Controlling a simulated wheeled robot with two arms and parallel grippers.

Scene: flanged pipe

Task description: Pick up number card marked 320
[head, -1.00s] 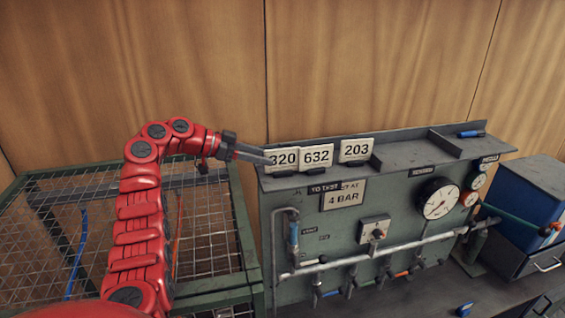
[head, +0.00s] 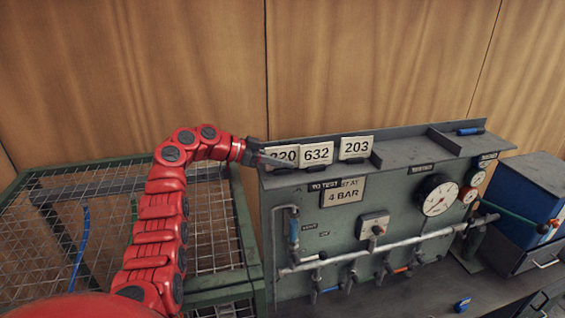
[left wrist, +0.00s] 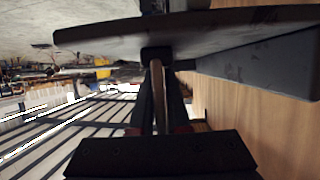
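The number card marked 320 (head: 290,153) stands upright on the ledge of the grey panel, leftmost of three white cards. Its first digit is partly covered by my left gripper (head: 275,158), which comes in from the left at the card's left side. In the left wrist view, the dark fingers of my left gripper (left wrist: 160,100) lie on either side of a thin upright strip, which looks like the card's edge. The fingers look open around it, with little room; contact is hard to tell. My right gripper is in neither view.
Cards 632 (head: 316,153) and 203 (head: 356,147) stand to the right on the same ledge, 632 close beside 320. The grey panel (head: 345,225) carries gauges, pipes and valves. A green-framed wire mesh cage (head: 215,235) is at left below my arm. A wooden wall is behind.

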